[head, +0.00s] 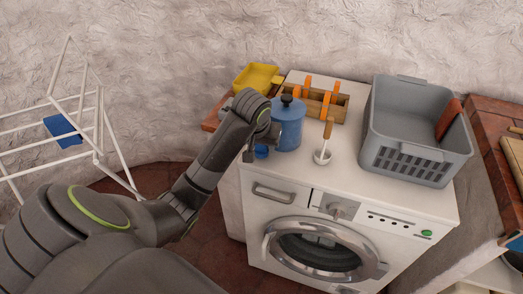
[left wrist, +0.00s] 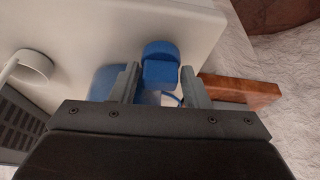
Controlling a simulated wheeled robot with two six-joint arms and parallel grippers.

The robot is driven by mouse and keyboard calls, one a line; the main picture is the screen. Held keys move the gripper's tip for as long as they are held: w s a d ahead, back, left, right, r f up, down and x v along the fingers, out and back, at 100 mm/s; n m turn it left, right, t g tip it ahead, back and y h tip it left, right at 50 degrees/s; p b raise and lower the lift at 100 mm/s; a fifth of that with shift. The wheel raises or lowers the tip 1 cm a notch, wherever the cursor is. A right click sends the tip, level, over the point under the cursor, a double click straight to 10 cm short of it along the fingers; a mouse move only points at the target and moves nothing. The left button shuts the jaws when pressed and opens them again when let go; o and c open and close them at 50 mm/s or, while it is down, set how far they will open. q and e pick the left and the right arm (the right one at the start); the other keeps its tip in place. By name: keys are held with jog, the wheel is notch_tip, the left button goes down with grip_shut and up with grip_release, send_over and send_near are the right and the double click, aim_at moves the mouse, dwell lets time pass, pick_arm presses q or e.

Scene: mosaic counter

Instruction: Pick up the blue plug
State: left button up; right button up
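The blue plug (left wrist: 160,66) shows in the left wrist view as a rounded blue piece at the edge of the white top. It also shows in the head view (head: 261,152), low beside the blue canister. My left gripper (left wrist: 160,68) is open, with its two fingers on either side of the plug and small gaps visible. In the head view my left gripper (head: 249,154) points down at the left end of the washing machine top, and my arm partly covers it. My right gripper is not in view.
The blue lidded canister (head: 288,130) stands close by on the washing machine (head: 400,192). A white holder with a wooden-handled brush (head: 326,143), a wooden caddy (head: 337,105), a grey basket (head: 403,161) and a yellow tray (head: 257,77) are nearby. A white rack (head: 99,125) stands left.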

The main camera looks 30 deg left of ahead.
pick_arm(q)
jog(key=c, duration=0.5)
jog(key=shift+r, duration=0.1)
